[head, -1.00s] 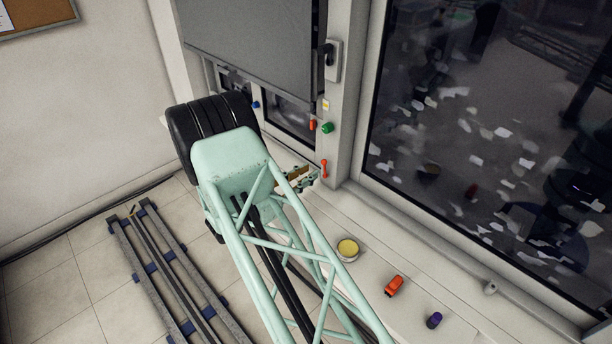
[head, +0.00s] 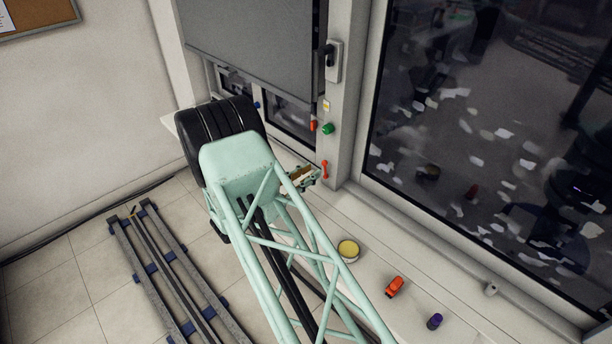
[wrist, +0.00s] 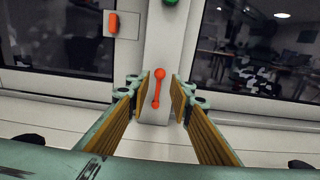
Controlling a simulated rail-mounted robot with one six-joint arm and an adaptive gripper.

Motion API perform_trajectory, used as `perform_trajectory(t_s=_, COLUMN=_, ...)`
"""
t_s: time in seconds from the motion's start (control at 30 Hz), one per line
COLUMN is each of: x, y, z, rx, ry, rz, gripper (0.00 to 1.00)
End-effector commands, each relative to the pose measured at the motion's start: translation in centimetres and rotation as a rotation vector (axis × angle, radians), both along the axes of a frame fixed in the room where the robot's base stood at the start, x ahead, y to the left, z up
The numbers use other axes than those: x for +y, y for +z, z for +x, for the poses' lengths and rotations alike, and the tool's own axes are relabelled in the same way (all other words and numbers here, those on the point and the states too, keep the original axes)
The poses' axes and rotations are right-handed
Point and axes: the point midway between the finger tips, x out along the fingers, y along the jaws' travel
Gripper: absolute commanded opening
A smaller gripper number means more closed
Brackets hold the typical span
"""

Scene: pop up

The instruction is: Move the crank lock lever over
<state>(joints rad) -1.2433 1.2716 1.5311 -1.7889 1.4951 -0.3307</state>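The crank lock lever is most likely the small orange-red lever (wrist: 157,88) low on the white post; its ball end is at the top and its bar runs down, slightly tilted. It also shows in the head view (head: 324,170). My gripper (wrist: 160,98) is open, with its two padded fingers on either side of the lever in the wrist view. The lever appears between the fingertips, and no contact is visible. In the head view my gripper (head: 304,177) is just left of the lever, partly hidden by my arm.
Above are a red switch (head: 313,126), a green button (head: 328,128) and a black-handled switch box (head: 333,60). A grey shutter (head: 255,45) hangs left of the post. On the ledge stand a yellow-topped tin (head: 348,249), an orange toy (head: 395,286) and a purple item (head: 434,321).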

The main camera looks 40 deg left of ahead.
Motion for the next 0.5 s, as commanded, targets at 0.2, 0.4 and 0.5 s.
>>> perform_trajectory(t_s=0.2, x=-0.3, y=0.0, z=2.0, rx=0.000, ry=-0.002, rz=0.001, gripper=0.20)
perform_trajectory(t_s=0.4, x=-0.4, y=-0.1, z=3.7, rx=0.000, ry=-0.001, rz=0.001, gripper=0.20)
perform_trajectory(t_s=0.5, x=-0.5, y=-0.1, z=4.6, rx=0.001, ry=-0.002, rz=0.000, gripper=0.20)
